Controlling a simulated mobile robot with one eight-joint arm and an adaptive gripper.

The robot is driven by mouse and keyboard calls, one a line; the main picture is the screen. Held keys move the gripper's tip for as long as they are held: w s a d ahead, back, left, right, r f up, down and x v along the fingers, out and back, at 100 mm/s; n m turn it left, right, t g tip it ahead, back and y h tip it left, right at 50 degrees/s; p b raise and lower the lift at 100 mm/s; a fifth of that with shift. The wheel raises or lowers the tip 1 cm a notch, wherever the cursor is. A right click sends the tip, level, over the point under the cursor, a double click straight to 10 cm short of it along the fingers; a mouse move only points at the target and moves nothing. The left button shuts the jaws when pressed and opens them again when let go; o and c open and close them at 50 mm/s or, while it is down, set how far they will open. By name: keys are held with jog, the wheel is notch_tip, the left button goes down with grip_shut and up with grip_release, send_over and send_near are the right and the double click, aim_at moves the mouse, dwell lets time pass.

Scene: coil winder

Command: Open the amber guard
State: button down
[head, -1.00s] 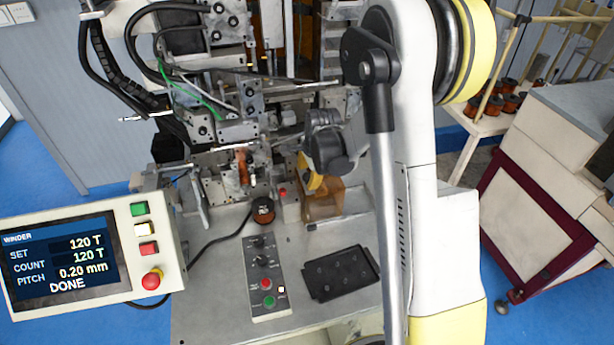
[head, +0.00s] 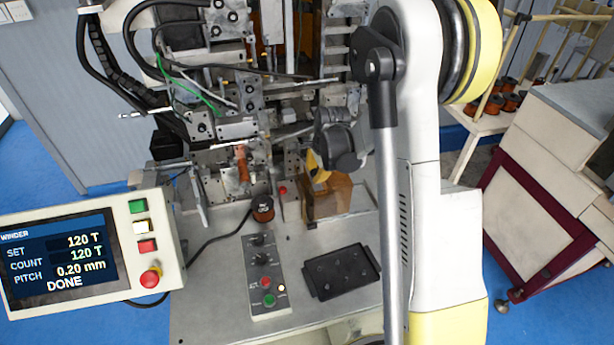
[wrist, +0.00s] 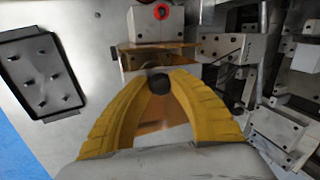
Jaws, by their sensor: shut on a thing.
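The amber guard (head: 335,196) is a see-through amber box on the machine bed, at the foot of the winder. My gripper (head: 317,172) has yellow fingers and reaches down to the guard's upper part. In the wrist view, the two fingers (wrist: 158,86) close on a small dark round knob (wrist: 159,84). Amber panel (wrist: 152,118) shows between and beyond the fingers, so the knob appears to belong to the guard. Much of the guard's top is hidden behind my gripper and wrist in the head view.
A black tray with pegs (head: 342,271) lies on the bed right of a button panel (head: 266,275). A copper wire spool (head: 263,208) stands left of the guard. The winder's metal tooling (head: 235,130) crowds the back. A display reading DONE (head: 62,255) is at left.

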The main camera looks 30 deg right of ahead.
aim_at(337, 174)
jog(key=d, duration=0.2)
jog(key=s+d+b, duration=0.1)
jog(key=d, duration=0.2)
jog(key=d+b, duration=0.1)
jog(key=d, duration=0.1)
jog(key=shift+s+d, duration=0.3)
jog(key=shift+d, duration=0.1)
jog(key=c, duration=1.1)
grip_release()
jog(key=shift+c, duration=0.2)
jog(key=v, duration=1.2)
jog(key=shift+a, duration=0.1)
